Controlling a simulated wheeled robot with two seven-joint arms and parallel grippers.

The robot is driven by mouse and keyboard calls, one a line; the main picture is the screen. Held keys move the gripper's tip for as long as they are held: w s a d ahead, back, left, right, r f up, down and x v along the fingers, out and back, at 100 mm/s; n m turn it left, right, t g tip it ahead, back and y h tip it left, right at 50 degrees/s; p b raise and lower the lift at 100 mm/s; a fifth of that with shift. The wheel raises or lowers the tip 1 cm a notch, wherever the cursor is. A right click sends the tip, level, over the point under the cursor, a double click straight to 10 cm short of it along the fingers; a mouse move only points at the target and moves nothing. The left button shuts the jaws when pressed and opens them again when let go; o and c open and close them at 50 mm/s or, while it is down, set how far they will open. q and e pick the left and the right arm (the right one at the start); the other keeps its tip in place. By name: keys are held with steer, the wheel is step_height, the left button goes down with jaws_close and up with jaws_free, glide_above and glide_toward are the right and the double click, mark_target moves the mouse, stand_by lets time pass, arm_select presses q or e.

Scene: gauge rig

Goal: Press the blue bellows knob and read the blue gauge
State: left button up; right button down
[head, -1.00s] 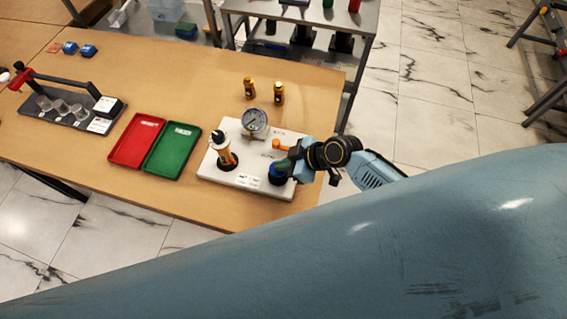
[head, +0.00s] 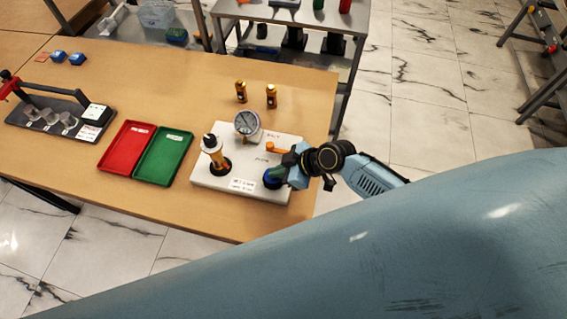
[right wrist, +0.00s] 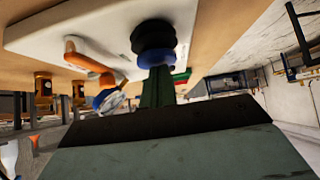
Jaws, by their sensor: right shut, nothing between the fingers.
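The blue bellows knob (head: 270,179) stands at the front right corner of the white rig plate (head: 205,181). In the right wrist view the knob (right wrist: 157,58) is blue with black bellows folds. My right gripper (head: 284,174) is shut and empty, its fingertips right at the knob; in the right wrist view its fingers (right wrist: 157,88) meet the knob's blue face. I cannot tell how far the bellows is squeezed. The round gauge (head: 247,123) stands at the plate's back edge with a pale dial; its needle is too small to read. My left gripper is not in view.
An orange lever (head: 278,149) sits close beside my right gripper. A black-topped amber plunger (head: 214,153) stands on the plate's left. Two brass cylinders (head: 271,96) stand behind. Red (head: 125,146) and green (head: 163,156) trays lie left. The table's front edge is near.

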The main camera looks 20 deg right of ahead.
step_height(320, 180, up, 4)
steer(key=p, duration=0.3)
steer(key=shift+s+p, duration=0.1)
steer(key=shift+p, duration=0.25)
steer(key=v, duration=1)
steer(key=shift+a, duration=0.1)
